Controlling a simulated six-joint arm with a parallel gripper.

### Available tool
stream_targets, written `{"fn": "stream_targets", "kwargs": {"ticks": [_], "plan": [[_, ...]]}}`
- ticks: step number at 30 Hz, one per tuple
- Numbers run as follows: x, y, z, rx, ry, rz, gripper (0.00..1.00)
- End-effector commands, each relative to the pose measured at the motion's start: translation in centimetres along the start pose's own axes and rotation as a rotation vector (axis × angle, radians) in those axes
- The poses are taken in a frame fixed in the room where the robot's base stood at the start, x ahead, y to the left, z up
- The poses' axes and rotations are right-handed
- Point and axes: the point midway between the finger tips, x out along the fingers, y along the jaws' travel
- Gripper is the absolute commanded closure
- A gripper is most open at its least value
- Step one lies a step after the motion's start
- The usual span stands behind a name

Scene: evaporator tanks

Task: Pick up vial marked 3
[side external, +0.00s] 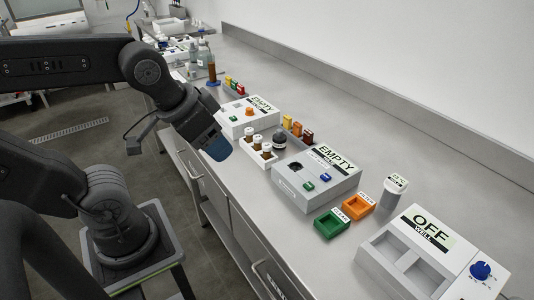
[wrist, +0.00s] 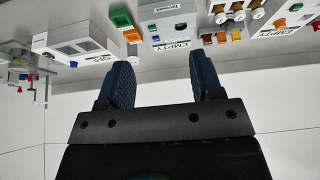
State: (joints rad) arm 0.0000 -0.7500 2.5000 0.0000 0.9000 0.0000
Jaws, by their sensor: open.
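My gripper (side external: 216,148) is to the left of the rack, above the bench's front edge and apart from the vials. In the wrist view the two blue fingers of my gripper (wrist: 163,78) are spread with nothing between them. The vials (wrist: 238,15) show at the top right of that view, beyond the fingertips.
A grey "EMPTY" box (side external: 316,180) stands right of the rack, and another (side external: 247,116) stands behind it. The bench strip along the wall is clear.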

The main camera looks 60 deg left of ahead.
Motion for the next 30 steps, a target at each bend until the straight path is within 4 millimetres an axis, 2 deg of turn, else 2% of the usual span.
{"fn": "stream_targets", "kwargs": {"ticks": [8, 11, 14, 20, 24, 30], "plan": [[0.2, -0.2, -0.6, -0.03, -0.011, -0.012, 0.4], [0.8, -0.9, -2.0, -0.119, -0.04, -0.044, 0.4], [2.2, -2.0, -4.3, -0.265, -0.078, -0.103, 0.4], [6.6, -5.0, -9.1, -0.598, -0.125, -0.259, 0.4], [10.4, -7.2, -11.7, -0.809, -0.126, -0.369, 0.4], [14.6, -9.3, -13.6, -1.007, -0.101, -0.476, 0.4]]}}
